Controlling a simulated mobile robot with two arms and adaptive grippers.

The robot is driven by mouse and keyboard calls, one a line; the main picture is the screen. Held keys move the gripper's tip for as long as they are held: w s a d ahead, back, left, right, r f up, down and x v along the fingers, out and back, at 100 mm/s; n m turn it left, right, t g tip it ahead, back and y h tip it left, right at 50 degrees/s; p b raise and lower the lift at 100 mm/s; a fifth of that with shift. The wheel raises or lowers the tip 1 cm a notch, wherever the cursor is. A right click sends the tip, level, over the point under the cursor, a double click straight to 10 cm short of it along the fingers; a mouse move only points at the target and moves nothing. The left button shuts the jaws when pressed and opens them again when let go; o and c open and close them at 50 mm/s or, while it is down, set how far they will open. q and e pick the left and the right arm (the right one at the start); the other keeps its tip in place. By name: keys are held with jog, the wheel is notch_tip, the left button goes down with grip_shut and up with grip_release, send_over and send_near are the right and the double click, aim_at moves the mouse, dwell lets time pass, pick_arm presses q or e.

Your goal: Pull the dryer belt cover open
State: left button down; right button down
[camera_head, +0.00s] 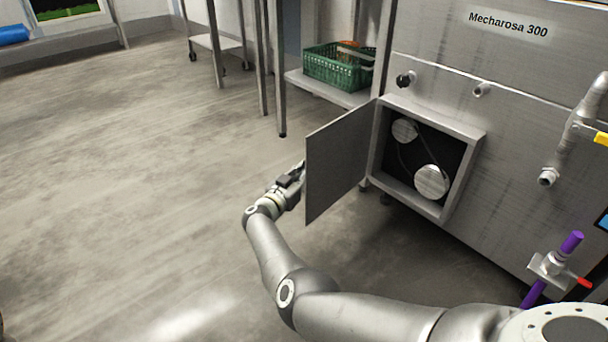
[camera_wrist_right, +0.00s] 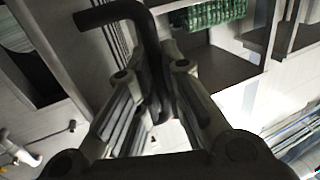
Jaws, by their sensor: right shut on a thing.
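The dryer belt cover (camera_head: 335,160) is a grey metal door on the front of the steel machine. It stands swung wide open to the left of its opening. Behind it the opening shows two round pulleys (camera_head: 431,181) and a dark belt. My right gripper (camera_head: 298,174) is at the cover's outer left edge, partly hidden behind it. In the right wrist view its fingers (camera_wrist_right: 158,120) are closed around a dark bent handle (camera_wrist_right: 150,50). My left gripper is not in view.
The machine (camera_head: 500,100), labelled Mecharosa 300, fills the right side. A green crate (camera_head: 337,72) sits on a low shelf behind the cover. A purple pipe with a red lever valve (camera_head: 572,243) stands at lower right. The floor to the left is clear.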

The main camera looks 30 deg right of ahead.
jog(key=c, duration=1.8)
grip_release()
jog(key=shift+d, duration=0.1)
jog(key=shift+s, duration=0.1)
